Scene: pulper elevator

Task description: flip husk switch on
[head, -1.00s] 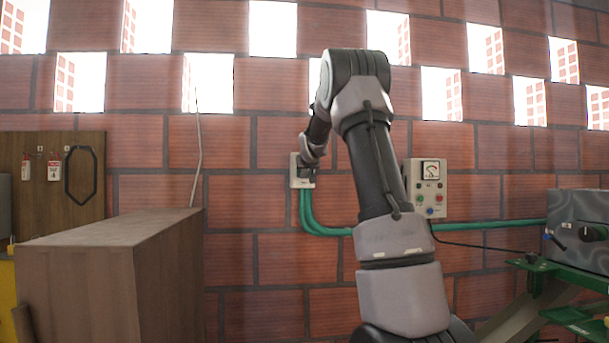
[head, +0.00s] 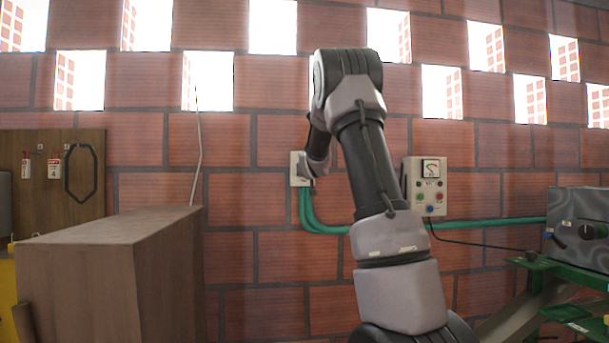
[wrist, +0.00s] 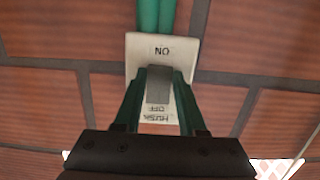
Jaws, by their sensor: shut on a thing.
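The husk switch (wrist: 188,48) is a pale plate on the brick wall, marked ON near the conduits and HUSK OFF at the opposite end, the lettering upside down in the wrist view. Its grey lever (wrist: 158,88) stands in the middle of the plate. My gripper (wrist: 157,72) has its two green fingers on either side of the lever, shut on it. In the head view the switch plate (head: 295,168) shows left of my arm, which hides part of it and most of my gripper.
Green conduits (head: 306,213) run down from the switch and right along the wall. A control box (head: 428,186) with a gauge and buttons is to the right. A brown cabinet (head: 90,290) stands at lower left, and a grey machine (head: 580,225) at far right.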

